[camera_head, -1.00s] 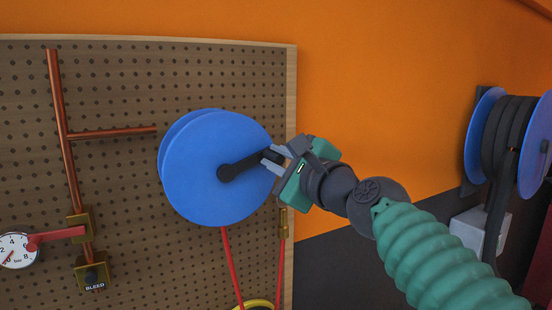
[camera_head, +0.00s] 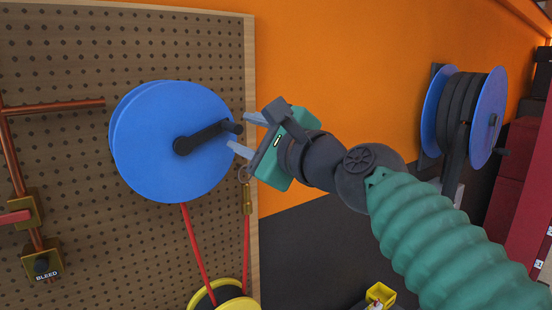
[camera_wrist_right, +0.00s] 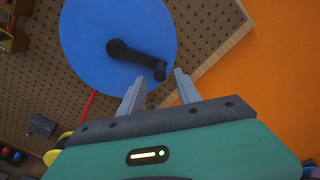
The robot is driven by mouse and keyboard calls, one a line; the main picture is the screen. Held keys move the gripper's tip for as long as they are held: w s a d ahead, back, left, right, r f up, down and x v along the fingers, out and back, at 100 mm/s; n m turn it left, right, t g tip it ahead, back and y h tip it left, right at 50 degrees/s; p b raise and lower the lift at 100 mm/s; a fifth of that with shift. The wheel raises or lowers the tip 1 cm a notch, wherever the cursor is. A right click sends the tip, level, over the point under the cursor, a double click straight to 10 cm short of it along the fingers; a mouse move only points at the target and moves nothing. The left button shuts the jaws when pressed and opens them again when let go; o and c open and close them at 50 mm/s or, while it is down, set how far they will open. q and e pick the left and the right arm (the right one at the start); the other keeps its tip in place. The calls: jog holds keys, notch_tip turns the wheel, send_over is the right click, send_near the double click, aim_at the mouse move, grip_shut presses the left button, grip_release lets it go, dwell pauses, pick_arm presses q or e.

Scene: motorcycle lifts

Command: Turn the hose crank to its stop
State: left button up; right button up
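The hose crank (camera_head: 203,136) is a black arm on the face of a blue hose reel (camera_head: 150,170), mounted on a pegboard. The arm points right and slightly up, with a short black handle (camera_head: 233,127) at its outer end. My right gripper (camera_head: 243,133) is open, its two grey fingers pointing at the handle from the right. The right wrist view shows the handle (camera_wrist_right: 160,71) just beyond and between the fingertips (camera_wrist_right: 159,78), not gripped. The crank arm (camera_wrist_right: 132,54) also shows there across the blue disc. My left gripper is in no view.
A red hose (camera_head: 194,245) hangs below the reel toward a yellow ring (camera_head: 200,300). A brass fitting (camera_head: 248,197) hangs near the board's right edge. Copper pipes (camera_head: 60,106) are at left. Another blue reel (camera_head: 487,120) stands at right.

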jog(key=b+v, duration=0.3)
jog(key=v, duration=0.9)
jog(key=shift+b, duration=0.35)
jog(key=shift+w+f, duration=0.1)
